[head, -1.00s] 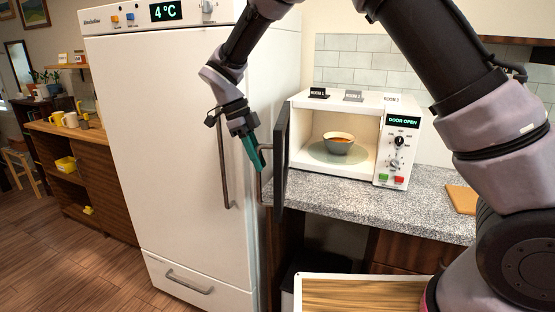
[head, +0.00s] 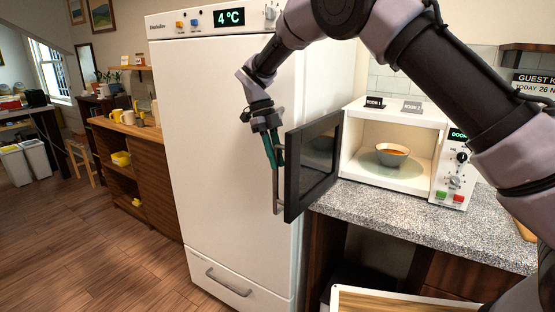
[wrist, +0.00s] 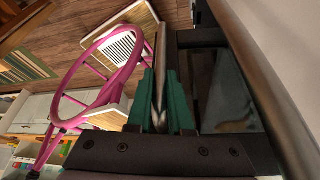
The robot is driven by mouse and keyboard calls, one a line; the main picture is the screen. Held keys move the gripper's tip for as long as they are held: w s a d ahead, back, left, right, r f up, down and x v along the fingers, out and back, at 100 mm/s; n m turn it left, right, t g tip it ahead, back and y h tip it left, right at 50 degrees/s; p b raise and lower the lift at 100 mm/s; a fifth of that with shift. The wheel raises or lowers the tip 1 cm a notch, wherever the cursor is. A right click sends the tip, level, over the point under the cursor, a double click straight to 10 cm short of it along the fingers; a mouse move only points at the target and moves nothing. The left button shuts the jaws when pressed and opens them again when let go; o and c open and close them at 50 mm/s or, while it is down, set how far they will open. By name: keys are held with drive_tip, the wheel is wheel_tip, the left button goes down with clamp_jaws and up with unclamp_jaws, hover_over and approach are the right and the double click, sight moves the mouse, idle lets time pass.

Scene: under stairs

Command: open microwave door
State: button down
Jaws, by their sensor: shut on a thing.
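The white microwave (head: 437,165) stands on the speckled counter with its dark door (head: 313,168) swung wide open to the left. A bowl of orange-brown food (head: 392,155) sits inside on the turntable. My gripper (head: 273,160) has its green fingers closed on the door handle (head: 276,192) at the door's free edge. In the wrist view, the gripper (wrist: 160,110) has the metal handle bar (wrist: 160,75) between its fingers, and the dark door (wrist: 222,100) lies to the right. The microwave's display is mostly hidden by my arm.
A tall white fridge (head: 215,150) stands just behind and left of my gripper and the door. The grey counter (head: 425,222) runs along the right. Yellow mugs (head: 128,117) stand on a wooden cabinet at left. The wooden floor (head: 105,240) there is open.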

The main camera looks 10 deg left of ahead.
drive_tip(key=shift+s, duration=0.1)
drive_tip(key=c, duration=0.8)
unclamp_jaws()
drive_tip(key=shift+c, duration=0.2)
drive_tip(key=v, duration=1)
drive_tip(key=shift+r, duration=0.35)
drive_tip(key=shift+a, duration=0.1)
